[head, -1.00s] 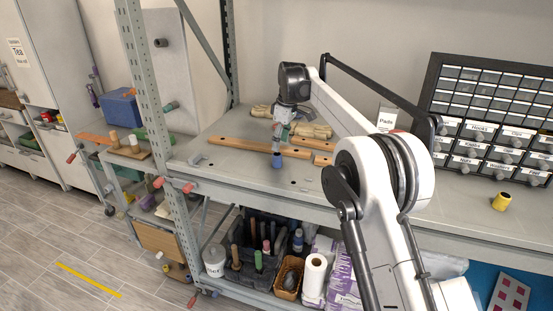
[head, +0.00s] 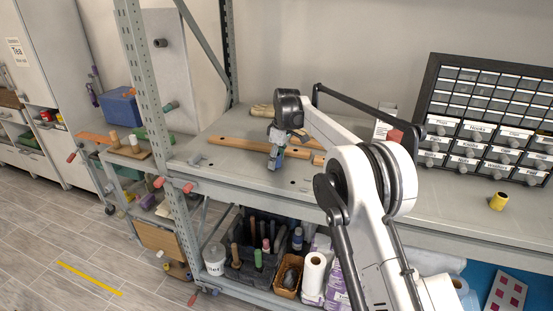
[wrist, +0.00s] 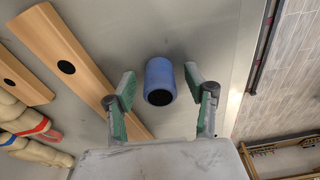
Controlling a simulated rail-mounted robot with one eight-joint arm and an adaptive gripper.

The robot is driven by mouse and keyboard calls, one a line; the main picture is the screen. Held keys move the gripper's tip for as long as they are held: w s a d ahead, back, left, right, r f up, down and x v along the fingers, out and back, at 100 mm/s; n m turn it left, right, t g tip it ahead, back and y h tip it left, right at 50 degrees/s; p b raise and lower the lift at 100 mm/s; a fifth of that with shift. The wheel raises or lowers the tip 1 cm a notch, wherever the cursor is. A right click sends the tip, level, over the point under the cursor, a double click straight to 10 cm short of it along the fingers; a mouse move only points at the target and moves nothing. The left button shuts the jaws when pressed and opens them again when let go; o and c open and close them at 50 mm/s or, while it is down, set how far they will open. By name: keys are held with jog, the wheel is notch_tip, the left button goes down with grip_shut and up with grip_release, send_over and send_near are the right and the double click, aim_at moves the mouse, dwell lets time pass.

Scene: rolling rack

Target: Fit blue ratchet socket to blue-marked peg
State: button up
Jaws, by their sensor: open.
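The blue ratchet socket (wrist: 160,84) stands on the grey bench top, a short blue cylinder with a dark round opening, in the wrist view. My gripper (wrist: 159,77) is open, with one green-padded finger on each side of it and visible gaps to both. In the head view my gripper (head: 275,162) points down at the bench near its front edge and largely covers the socket. I cannot make out a blue-marked peg; a dark peg (head: 160,43) and a greenish peg (head: 170,106) stick out of the grey upright panel on the left.
A long wooden bar (head: 232,144) with holes lies beside my gripper. Work gloves (head: 263,110) lie behind. A rack post (head: 150,120) stands left of the bench. A yellow cylinder (head: 498,201) and a drawer cabinet (head: 480,110) are on the right. The front-left bench top is clear.

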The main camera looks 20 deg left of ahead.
grip_shut()
jog(key=shift+r, duration=0.1)
